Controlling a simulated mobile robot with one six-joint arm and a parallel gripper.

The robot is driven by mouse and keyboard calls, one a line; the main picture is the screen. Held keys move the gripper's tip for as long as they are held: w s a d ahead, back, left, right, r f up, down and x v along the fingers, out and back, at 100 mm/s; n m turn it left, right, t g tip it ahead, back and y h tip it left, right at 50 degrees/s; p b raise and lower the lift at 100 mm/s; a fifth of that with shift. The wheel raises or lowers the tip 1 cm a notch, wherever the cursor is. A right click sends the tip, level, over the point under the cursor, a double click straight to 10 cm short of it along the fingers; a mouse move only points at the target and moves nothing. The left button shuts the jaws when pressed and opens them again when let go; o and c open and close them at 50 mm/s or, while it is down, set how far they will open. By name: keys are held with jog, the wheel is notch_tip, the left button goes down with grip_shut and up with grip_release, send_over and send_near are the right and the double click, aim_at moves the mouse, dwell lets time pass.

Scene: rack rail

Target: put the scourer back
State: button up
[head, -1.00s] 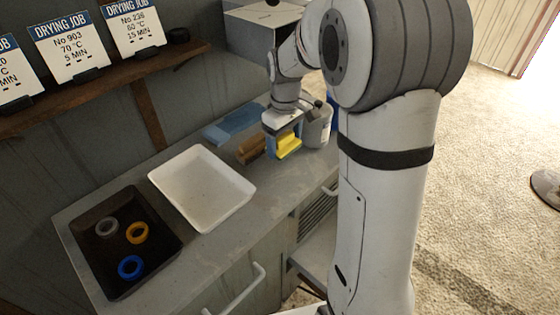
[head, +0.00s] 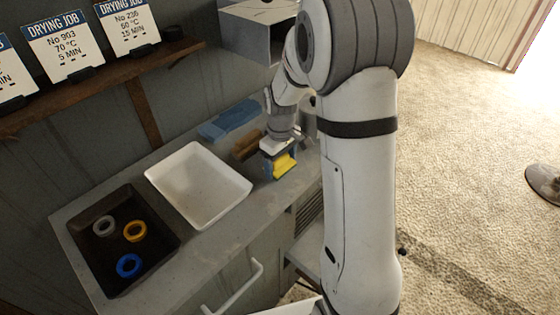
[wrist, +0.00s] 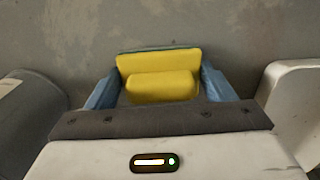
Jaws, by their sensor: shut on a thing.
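A yellow scourer (head: 284,166) is between the blue fingers of my gripper (head: 277,168), above the right part of the grey worktop. In the wrist view the scourer (wrist: 158,76) shows its yellow side, with a thin dark greenish layer along its far edge. The fingers of my gripper (wrist: 160,90) are closed on it from left and right. I cannot tell from the views whether its underside touches the worktop.
A white tray (head: 238,193) and a black tray (head: 160,262) with grey, orange and blue rings stand to the left. A blue flat object (head: 228,119) and a brown block (head: 246,144) lie behind the gripper. A grey box (head: 250,35) hangs above. Worktop in front is clear.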

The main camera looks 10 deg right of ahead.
aim_at(281, 158)
jog(key=o, duration=1)
jog(key=shift+o, duration=0.2)
notch_tip(281, 158, up, 12)
jog(key=s+r+m+t, duration=0.2)
jog(key=s+m, duration=0.4)
jog(key=s, duration=1.5)
jog(key=shift+s+r+m+t, duration=0.25)
jog(key=shift+s+m+t, duration=0.1)
jog(key=shift+m+t, duration=0.05)
